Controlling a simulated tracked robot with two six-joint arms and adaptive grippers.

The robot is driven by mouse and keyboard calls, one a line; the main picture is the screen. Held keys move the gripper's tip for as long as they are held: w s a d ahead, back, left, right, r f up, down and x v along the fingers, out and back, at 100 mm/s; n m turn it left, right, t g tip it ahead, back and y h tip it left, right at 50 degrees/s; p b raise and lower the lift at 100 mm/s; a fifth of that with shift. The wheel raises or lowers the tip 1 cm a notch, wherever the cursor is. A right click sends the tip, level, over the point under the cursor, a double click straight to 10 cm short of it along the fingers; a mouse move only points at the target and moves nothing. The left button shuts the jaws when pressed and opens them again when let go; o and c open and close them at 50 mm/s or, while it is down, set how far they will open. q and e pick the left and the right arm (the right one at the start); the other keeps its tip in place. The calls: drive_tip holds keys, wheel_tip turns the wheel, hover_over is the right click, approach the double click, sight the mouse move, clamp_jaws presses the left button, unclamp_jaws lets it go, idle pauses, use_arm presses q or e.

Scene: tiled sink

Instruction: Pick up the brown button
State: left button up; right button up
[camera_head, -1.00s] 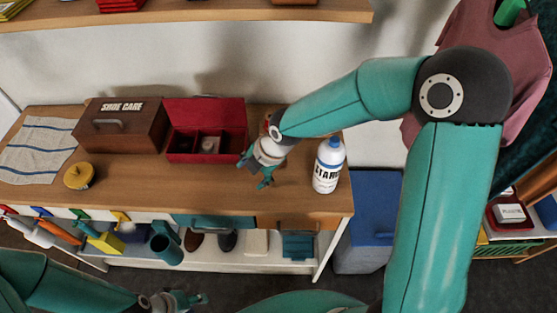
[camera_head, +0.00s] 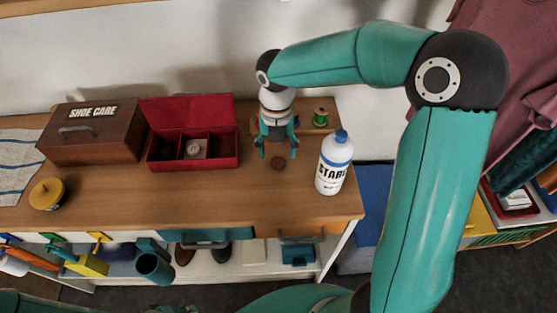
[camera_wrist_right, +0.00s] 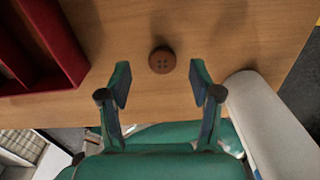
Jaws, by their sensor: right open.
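The brown button (camera_head: 278,163) lies flat on the wooden table top, between the red box and the white bottle. In the right wrist view the button (camera_wrist_right: 162,60) is round with several holes and lies just beyond the fingertips, centred between them. My right gripper (camera_head: 277,155) points down above the button with its fingers apart; in the right wrist view the gripper (camera_wrist_right: 159,85) is open and empty. It does not touch the button. Only a piece of my left arm shows at the bottom left of the head view; its gripper cannot be made out.
The open red box (camera_head: 192,160) with compartments stands left, holding a light square item (camera_head: 196,149). The starch bottle (camera_head: 334,163) stands close on the right. A green thread spool (camera_head: 320,118) is behind. The shoe care box (camera_head: 91,132) and yellow tin (camera_head: 47,194) are farther left.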

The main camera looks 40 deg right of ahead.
sight(278, 160)
wheel_tip(278, 160, down, 3)
drive_tip(key=shift+s+f, duration=0.1)
drive_tip(key=shift+s, duration=0.1)
drive_tip(key=c, duration=0.9)
